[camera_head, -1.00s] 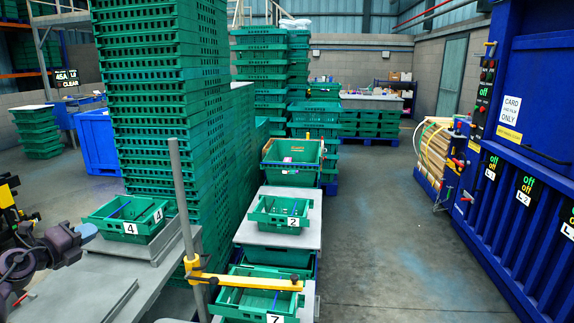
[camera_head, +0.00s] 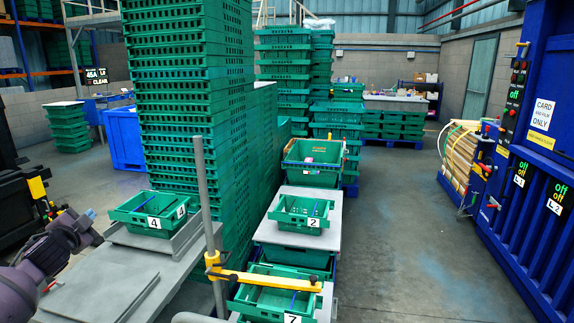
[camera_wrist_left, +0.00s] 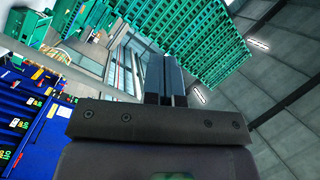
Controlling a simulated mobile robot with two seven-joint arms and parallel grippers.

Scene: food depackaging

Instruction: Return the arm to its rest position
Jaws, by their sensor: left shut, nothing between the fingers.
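My left arm (camera_head: 45,258) comes in at the lower left of the head view, beside the grey table (camera_head: 95,280). Its gripper fingers cannot be made out there. In the left wrist view my left gripper (camera_wrist_left: 165,75) is shut, its two dark fingers together with nothing between them. That view is tilted and shows green crate stacks, the roof and blue panels, with nothing close to the fingertips. My right gripper is not in view.
Green crate 4 (camera_head: 150,224) sits at the table's far end, near a grey post (camera_head: 207,200) with a yellow bar (camera_head: 270,281). Crates 2 (camera_head: 303,225) and 7 (camera_head: 275,300) stand right of it. A tall green stack (camera_head: 190,90) rises behind. The floor (camera_head: 410,240) at right is clear.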

